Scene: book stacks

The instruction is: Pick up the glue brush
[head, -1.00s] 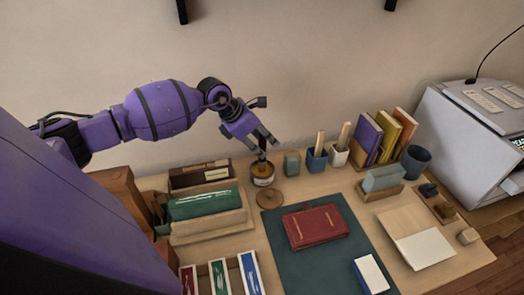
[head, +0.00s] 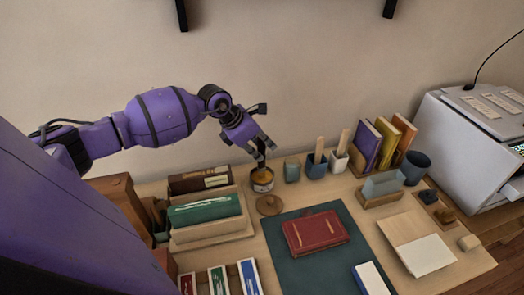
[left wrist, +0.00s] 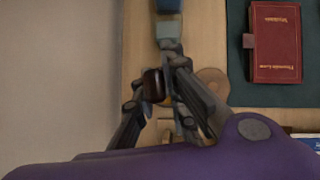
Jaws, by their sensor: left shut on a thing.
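My left gripper (head: 261,150) points down over the glue pot (head: 262,187), a small round pot of amber glue on the desk. It is shut on the glue brush, whose dark brown handle (left wrist: 152,85) shows between the fingers in the left wrist view. The brush's lower end is hard to make out in the head view, so I cannot tell whether it touches the glue. The round brown lid (head: 269,205) lies on the desk in front of the pot. My right gripper is not in view.
A grey-green block (head: 292,168) and a blue cup (head: 315,166) with a wooden stick stand right of the pot. A rack with a green book (head: 205,210) is on the left. A red book (head: 314,232) lies on the dark mat (head: 290,265).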

